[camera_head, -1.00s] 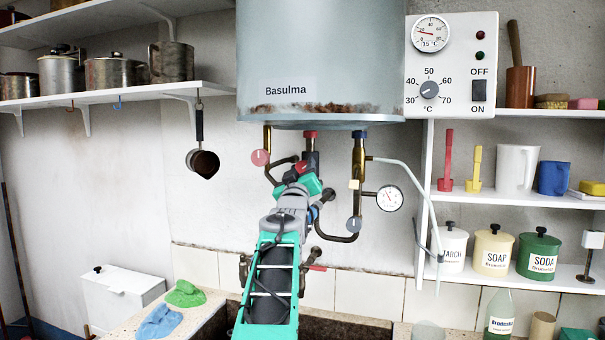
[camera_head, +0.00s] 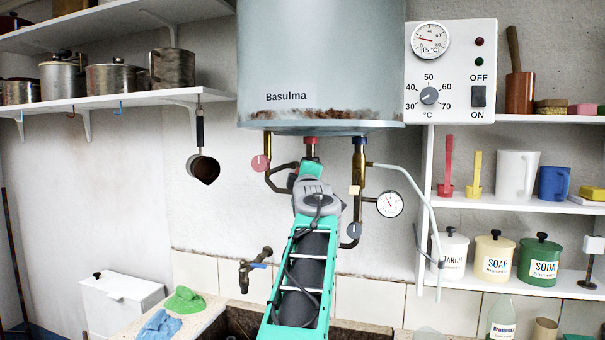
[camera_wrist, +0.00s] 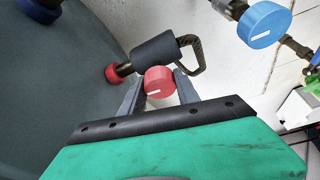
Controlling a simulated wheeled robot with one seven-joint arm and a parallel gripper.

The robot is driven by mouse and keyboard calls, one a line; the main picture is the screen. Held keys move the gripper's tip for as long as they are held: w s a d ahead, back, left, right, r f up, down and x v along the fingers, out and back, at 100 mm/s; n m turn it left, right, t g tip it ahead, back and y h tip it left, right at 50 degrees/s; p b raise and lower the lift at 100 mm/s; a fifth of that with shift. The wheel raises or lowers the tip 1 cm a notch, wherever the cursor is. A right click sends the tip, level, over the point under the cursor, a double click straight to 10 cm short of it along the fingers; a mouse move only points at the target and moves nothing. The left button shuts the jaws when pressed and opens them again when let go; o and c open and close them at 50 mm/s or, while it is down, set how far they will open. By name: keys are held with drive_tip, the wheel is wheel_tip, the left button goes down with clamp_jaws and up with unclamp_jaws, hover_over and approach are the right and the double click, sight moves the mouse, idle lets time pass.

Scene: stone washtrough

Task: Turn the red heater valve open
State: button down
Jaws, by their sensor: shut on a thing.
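The red valve knob (camera_wrist: 158,78), round with a white mark, sits between my gripper's two fingers in the wrist view. My gripper (camera_wrist: 159,82) is shut on it, one finger on each side. In the head view my gripper (camera_head: 310,168) is just below the heater (camera_head: 320,80), by the middle pipe with a red collar (camera_head: 311,138). My wrist hides the gripped knob and the fingertips there. The red collar also shows in the wrist view (camera_wrist: 116,74), beside a dark cylinder (camera_wrist: 155,50).
A pinkish disc (camera_head: 260,163) hangs on the left brass pipe. A pressure gauge (camera_head: 390,203) and a blue-grey knob (camera_head: 354,230) are on the right pipework. A blue-handled tap (camera_head: 255,268) is left of my arm. Shelves stand at both sides.

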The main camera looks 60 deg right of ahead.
drive_tip(key=shift+r+n, duration=0.1)
drive_tip(key=shift+n, duration=0.4)
drive_tip(key=c, duration=0.9)
unclamp_jaws()
drive_tip(key=b+v, duration=0.2)
drive_tip(key=v, duration=0.5)
drive_tip(key=shift+s+a+b, duration=0.3)
drive_tip(key=shift+b, duration=0.05)
drive_tip(key=shift+r, duration=0.15)
